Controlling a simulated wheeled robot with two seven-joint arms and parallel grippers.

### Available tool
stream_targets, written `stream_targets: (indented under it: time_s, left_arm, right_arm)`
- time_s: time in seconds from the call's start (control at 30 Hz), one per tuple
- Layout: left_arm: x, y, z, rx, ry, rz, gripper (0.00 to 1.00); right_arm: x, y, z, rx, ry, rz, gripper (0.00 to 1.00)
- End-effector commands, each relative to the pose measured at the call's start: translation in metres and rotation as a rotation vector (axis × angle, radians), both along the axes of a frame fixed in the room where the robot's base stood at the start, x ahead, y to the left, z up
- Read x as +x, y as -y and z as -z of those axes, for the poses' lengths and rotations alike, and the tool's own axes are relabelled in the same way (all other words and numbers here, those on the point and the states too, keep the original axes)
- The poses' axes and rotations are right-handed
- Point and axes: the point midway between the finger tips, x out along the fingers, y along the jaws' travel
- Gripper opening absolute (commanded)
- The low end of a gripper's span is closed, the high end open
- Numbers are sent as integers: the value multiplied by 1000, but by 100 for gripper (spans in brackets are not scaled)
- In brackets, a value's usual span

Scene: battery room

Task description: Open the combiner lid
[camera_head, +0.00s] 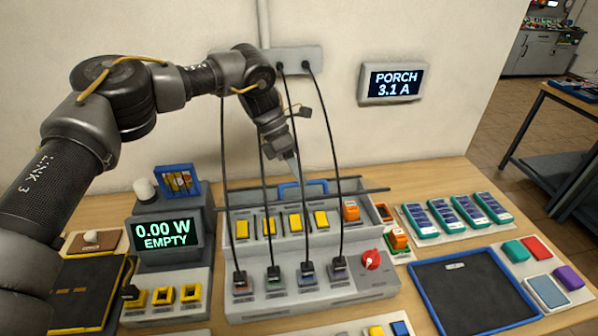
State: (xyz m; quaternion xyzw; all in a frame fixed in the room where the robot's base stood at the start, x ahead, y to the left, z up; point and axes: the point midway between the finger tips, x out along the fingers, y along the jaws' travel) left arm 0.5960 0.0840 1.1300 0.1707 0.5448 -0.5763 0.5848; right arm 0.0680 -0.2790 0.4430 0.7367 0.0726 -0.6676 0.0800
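The combiner (330,297) is a grey box on the wooden table, with a row of yellow blocks and one orange block in its upper bay. A blue handle (302,187) shows at its back edge, beside a dark bar along the rear. The bay's contents are visible; I cannot tell whether a clear lid covers them. My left gripper (294,168) points down just above and behind the bay, close to the blue handle. Its fingers are seen nearly edge-on, so their opening and any contact are unclear. My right gripper is out of view.
Several black cables (334,130) hang from a wall box (292,61) to the combiner's front, crossing near my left gripper. A red knob (371,259) is at its right. A display unit (166,236) stands left; a blue-rimmed tray (520,318) lies right.

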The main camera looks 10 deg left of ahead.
Motion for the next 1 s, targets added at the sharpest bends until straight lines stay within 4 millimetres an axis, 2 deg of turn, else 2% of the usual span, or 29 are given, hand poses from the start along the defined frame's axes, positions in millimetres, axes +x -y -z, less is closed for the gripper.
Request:
stream_targets:
  time_s: [0.03, 0.2, 0.67, 0.7, 0.83, 1.0]
  left_arm:
    - [5, -3, -4, 5, 7, -8, 0]
    - [11, -6, -5, 7, 8, -9, 0]
    - [13, -7, -2, 7, 8, -10, 0]
    - [13, -7, -2, 7, 8, -10, 15]
    - [12, -7, -2, 7, 6, -8, 32]
    - [12, -6, -3, 7, 6, -7, 34]
  right_arm:
    - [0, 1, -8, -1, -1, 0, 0]
    - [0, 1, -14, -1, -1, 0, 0]
    - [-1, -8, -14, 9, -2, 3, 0]
    - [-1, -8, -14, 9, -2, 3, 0]
    - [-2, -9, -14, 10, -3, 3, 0]
    - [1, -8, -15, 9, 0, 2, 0]
